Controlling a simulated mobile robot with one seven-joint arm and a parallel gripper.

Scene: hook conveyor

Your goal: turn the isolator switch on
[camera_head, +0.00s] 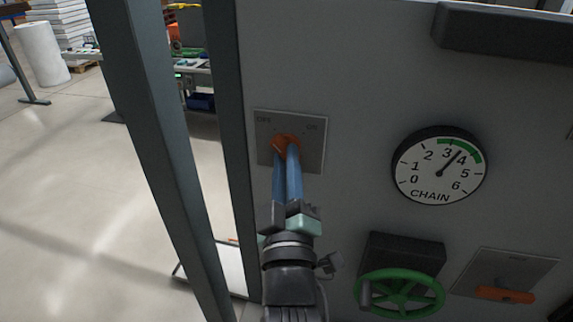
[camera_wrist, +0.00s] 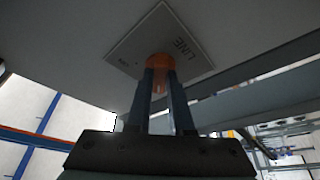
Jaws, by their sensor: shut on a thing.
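A grey switch plate (camera_head: 315,150) with OFF marked at its left and ON at its right is on the panel, left of centre. My gripper (camera_head: 287,150) reaches up to it, its two blue fingers shut on the plate's orange handle (camera_head: 284,139). In the wrist view the fingers are on either side of the orange handle (camera_wrist: 160,62), and the plate (camera_wrist: 150,38) reads LINE. A second grey plate at lower right bears an orange lever (camera_head: 505,295) lying nearly level. I cannot read a label there, nor tell which plate is the isolator.
A CHAIN dial (camera_head: 440,166) is right of the gripper, its needle between 3 and 4. A green handwheel (camera_head: 400,292) is below it. A dark bar (camera_head: 505,40) juts out at upper right. A grey post (camera_head: 160,160) stands left, with open floor beyond.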

